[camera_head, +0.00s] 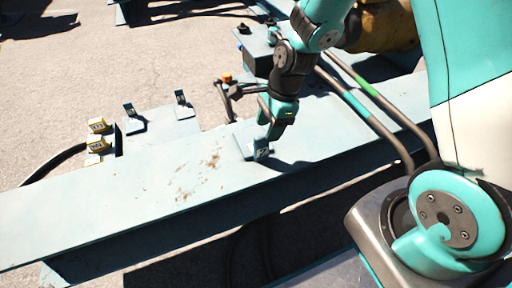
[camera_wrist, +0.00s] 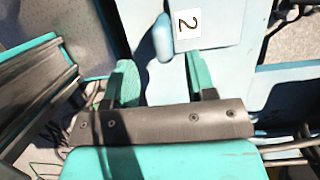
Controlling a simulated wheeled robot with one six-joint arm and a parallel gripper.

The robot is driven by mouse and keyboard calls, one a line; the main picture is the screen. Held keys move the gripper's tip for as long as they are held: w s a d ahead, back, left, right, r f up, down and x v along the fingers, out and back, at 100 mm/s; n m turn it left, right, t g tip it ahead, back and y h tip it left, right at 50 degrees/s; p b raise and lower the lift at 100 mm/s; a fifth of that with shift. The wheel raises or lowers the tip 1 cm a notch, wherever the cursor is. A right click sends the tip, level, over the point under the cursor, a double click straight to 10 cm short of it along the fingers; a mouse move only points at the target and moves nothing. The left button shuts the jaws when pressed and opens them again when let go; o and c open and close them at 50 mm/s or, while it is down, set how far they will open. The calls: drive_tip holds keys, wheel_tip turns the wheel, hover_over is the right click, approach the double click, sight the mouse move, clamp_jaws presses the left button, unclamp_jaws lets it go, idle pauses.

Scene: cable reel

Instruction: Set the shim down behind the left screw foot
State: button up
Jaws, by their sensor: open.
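A flat pale-blue plate with a small upright tab (camera_head: 261,149), which looks like the shim, is on top of the long pale-blue beam (camera_head: 150,205) in the head view. My gripper (camera_head: 270,122) points down just above and beside this tab. In the wrist view, the two teal fingers (camera_wrist: 160,82) are apart. The rounded blue top of a tab (camera_wrist: 162,38) shows beyond and between them, beside a white label marked 2 (camera_wrist: 187,23). No grip on it shows. I cannot tell which part is the left screw foot.
Two similar tabbed plates (camera_head: 132,124) (camera_head: 183,111) sit beyond the beam. An orange-topped fitting (camera_head: 227,78) is near the beam's far edge. Pipes (camera_head: 365,110) lie to the right. The beam's left part is clear.

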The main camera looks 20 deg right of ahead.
sight(260, 143)
drive_tip(key=b+x, duration=0.2)
drive_tip(key=x, duration=0.4)
drive_tip(key=shift+w+a+f+b, duration=0.2)
drive_tip(key=shift+a+f+b, duration=0.05)
drive_tip(key=shift+f+b, duration=0.1)
drive_tip(key=shift+r, duration=0.1)
clamp_jaws()
